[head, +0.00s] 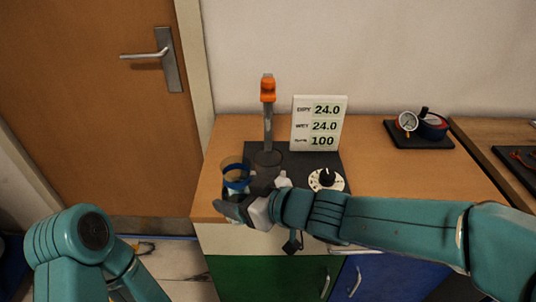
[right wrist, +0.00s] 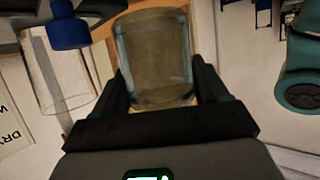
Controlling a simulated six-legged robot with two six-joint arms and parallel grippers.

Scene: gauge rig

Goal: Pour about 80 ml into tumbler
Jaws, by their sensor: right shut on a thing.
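My right gripper (head: 238,205) is shut on a clear cup (head: 236,166) at the front left of the counter. The cup has a blue band and looks roughly upright in the head view. In the right wrist view, the gripper (right wrist: 160,88) has a finger on each side of the see-through cup (right wrist: 155,50). I cannot tell how much liquid it holds. A second clear vessel (right wrist: 58,75), apparently a tumbler, stands apart from it in the right wrist view. My left gripper is out of view; only part of that arm shows at lower left.
A grey post with an orange top (head: 268,90) and a white readout board (head: 319,124) stand on a dark mat (head: 325,160). A white dial (head: 326,180) is in front. A gauge (head: 407,121) sits at the right. The counter (head: 385,175) between is clear.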

